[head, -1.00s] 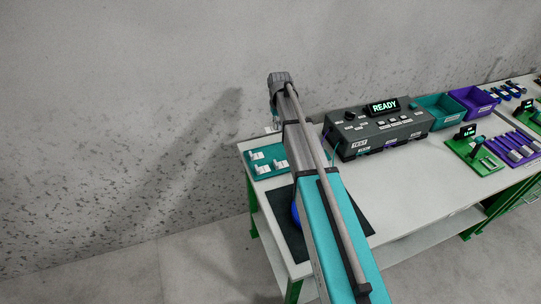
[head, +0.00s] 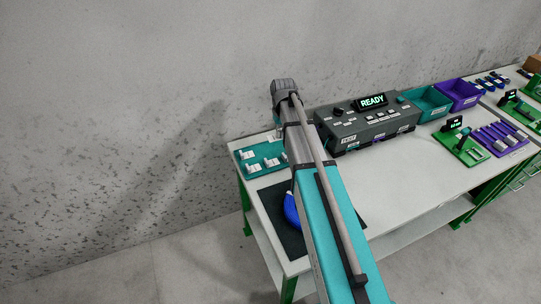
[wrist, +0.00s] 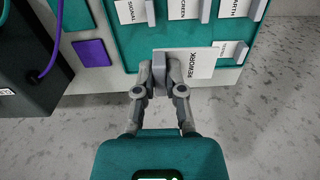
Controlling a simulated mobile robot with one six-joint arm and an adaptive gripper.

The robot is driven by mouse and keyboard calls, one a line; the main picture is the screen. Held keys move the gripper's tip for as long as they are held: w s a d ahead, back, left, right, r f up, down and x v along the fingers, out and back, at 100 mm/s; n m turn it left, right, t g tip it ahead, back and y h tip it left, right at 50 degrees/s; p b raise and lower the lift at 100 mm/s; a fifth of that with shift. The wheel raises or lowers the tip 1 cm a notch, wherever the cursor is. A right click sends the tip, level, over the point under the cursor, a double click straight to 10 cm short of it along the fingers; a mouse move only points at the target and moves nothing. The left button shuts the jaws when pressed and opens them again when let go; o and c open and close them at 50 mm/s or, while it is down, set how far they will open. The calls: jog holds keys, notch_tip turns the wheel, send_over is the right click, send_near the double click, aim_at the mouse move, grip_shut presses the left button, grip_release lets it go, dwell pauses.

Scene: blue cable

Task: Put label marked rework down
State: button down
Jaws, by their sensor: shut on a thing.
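The white label marked REWORK (wrist: 198,61) shows in the wrist view, its grey grip tab (wrist: 160,74) between the fingertips of my gripper (wrist: 160,80). My gripper is shut on that tab. The label is over the near edge of the teal label tray (wrist: 142,50), and I cannot tell whether it touches the tray. The tray also shows in the head view (head: 244,157), at the left end of the bench. In the head view my arm hides the gripper and the held label.
Other white labels, SIGNAL (wrist: 130,11) among them, sit in the tray. The grey test box (head: 345,133) reads READY. A blue cable (head: 291,208) lies on the dark mat (head: 270,201), partly behind my arm. Teal (head: 427,106) and purple bins stand farther right.

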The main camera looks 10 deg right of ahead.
jog(key=s+d+r, duration=0.1)
jog(key=s+d, duration=0.2)
jog(key=s, duration=0.7)
jog(key=shift+d+p, duration=0.35)
jog(key=shift+p, duration=0.1)
jog(key=shift+r, duration=0.1)
jog(key=b, duration=0.9)
send_over(273, 155)
jog(key=f, duration=0.9)
jog(key=shift+s+d, duration=0.25)
jog(key=shift+s, duration=0.05)
jog(key=shift+f, duration=0.1)
jog(key=shift+w+a+f+b, duration=0.15)
jog(key=shift+w+f+b, duration=0.2)
jog(key=shift+f+b, duration=1.6)
jog(key=shift+b, duration=0.05)
